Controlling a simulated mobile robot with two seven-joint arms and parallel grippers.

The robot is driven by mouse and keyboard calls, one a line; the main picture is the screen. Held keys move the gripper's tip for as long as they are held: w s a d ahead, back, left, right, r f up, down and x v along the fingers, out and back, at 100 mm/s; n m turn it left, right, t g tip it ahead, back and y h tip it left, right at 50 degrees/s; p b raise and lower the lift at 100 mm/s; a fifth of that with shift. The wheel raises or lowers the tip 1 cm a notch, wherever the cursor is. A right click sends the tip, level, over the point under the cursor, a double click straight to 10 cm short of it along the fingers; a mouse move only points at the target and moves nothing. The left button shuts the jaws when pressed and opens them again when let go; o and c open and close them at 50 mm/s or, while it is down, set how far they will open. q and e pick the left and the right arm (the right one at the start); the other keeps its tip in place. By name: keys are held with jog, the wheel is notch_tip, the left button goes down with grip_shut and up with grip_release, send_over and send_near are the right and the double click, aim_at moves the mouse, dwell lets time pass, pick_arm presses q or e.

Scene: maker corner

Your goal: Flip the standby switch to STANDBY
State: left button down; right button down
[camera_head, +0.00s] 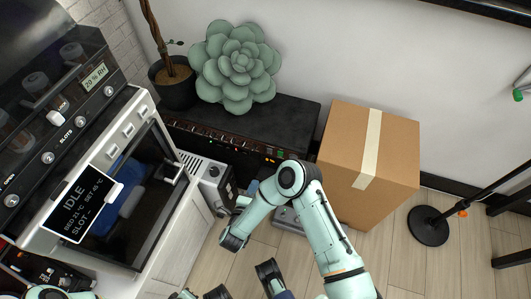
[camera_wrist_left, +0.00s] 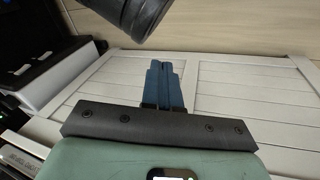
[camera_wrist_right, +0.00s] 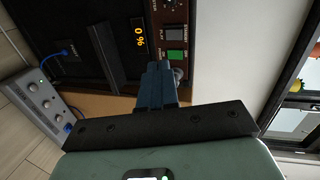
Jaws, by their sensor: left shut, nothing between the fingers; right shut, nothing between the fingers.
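The standby switch (camera_wrist_right: 172,31) is a small dark rocker on the amplifier panel in the right wrist view. Words that look like STANDBY and PLAY stand on either side of it; its position is too small to tell. A lit green switch (camera_wrist_right: 175,56) sits beside it. The black amplifier (camera_head: 300,112) shows in the head view. My right gripper (camera_wrist_right: 160,84) is shut and empty, its fingertips close to the panel by the green switch; contact cannot be told. My left gripper (camera_wrist_left: 163,84) is shut and empty over a white panelled surface (camera_wrist_left: 235,85).
A cardboard box (camera_head: 345,135) stands right of the amplifier. A succulent (camera_head: 237,65) sits at the amplifier's back left. A grey pedal box (camera_wrist_right: 38,105) lies on the floor with a blue cable. A machine with an IDLE display (camera_head: 80,205) stands left.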

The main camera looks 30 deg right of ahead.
aim_at(269, 150)
pick_arm(q)
jog(key=shift+w+r, duration=0.1)
jog(key=shift+r, duration=0.15)
pick_arm(e)
jog(key=shift+r+m+h, duration=0.5)
jog(key=shift+r+m, duration=0.2)
